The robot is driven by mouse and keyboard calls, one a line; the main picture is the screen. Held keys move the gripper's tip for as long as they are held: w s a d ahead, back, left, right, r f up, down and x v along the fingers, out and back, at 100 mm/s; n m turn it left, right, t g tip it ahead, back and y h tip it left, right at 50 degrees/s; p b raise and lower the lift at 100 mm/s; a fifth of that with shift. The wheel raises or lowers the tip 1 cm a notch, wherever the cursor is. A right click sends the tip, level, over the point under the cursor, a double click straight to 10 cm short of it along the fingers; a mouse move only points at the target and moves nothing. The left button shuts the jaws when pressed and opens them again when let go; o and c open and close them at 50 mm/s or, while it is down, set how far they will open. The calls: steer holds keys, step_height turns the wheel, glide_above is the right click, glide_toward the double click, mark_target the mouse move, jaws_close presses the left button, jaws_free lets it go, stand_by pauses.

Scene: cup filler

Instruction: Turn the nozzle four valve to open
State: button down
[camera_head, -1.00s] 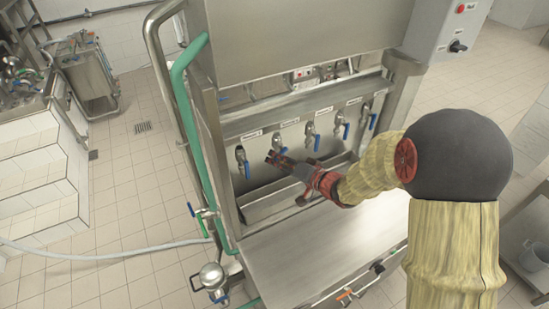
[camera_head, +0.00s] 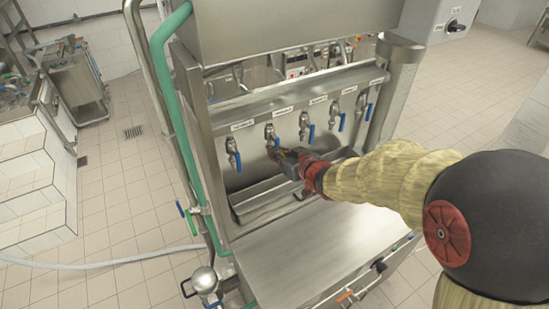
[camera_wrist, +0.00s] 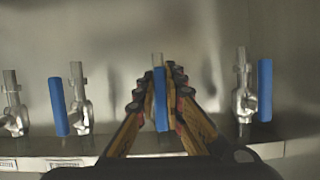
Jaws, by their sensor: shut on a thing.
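A row of metal nozzles with blue valve handles runs along the steel cup filler (camera_head: 300,250). Their labels are too small to read, so I cannot confirm which is nozzle four. My gripper (camera_head: 273,153) is at the second nozzle (camera_head: 270,132) from the left in the head view. In the wrist view my gripper (camera_wrist: 159,88) has one finger on each side of that nozzle's blue handle (camera_wrist: 161,100) and is shut on it. The handle runs about parallel to the neighbouring handles. The fingers and wrist hide much of this nozzle.
Neighbouring blue handles (camera_wrist: 60,107) and (camera_wrist: 265,90) stand on either side, clear of my fingers. A trough (camera_head: 262,203) lies below the nozzles. A green pipe (camera_head: 172,100) runs up the filler's left side. Tiled floor (camera_head: 120,210) is open at left.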

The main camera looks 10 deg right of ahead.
steer(key=shift+d+h+b, duration=0.1)
steer(key=shift+h+b, duration=0.2)
stand_by(0.4)
steer(key=c, duration=1.8)
jaws_free()
steer(key=shift+c, duration=0.2)
steer(key=v, duration=1.2)
